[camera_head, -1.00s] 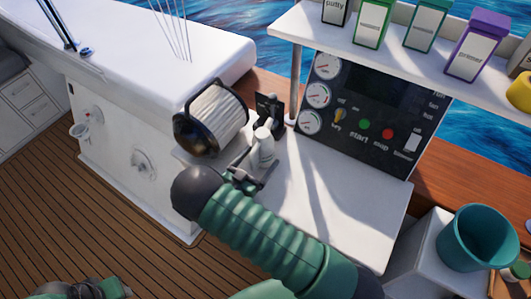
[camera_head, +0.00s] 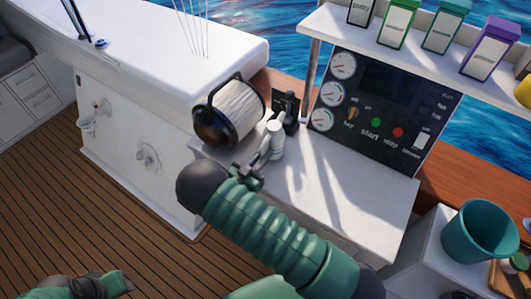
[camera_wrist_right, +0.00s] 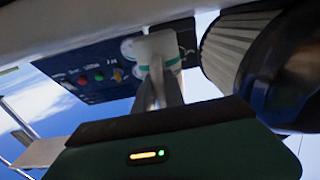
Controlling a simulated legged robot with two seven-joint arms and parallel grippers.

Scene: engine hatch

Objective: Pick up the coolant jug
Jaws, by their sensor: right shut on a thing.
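The coolant jug, a small white container (camera_head: 273,137), stands at the back left of the white counter, beside the large ribbed filter. In the right wrist view it shows with a teal band (camera_wrist_right: 157,48). My right gripper (camera_head: 258,163) is shut on its lower part, reaching in from the front. The gripper hides the jug's base, so I cannot tell whether it touches the counter.
The ribbed filter with dark end caps (camera_head: 229,113) is close left of the jug. A dark object (camera_head: 288,108) stands close behind it. The gauge panel (camera_head: 377,105) and a shelf of boxes (camera_head: 436,45) are to the right. The counter's right part (camera_head: 350,215) is clear. A teal bucket (camera_head: 478,232) is far right.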

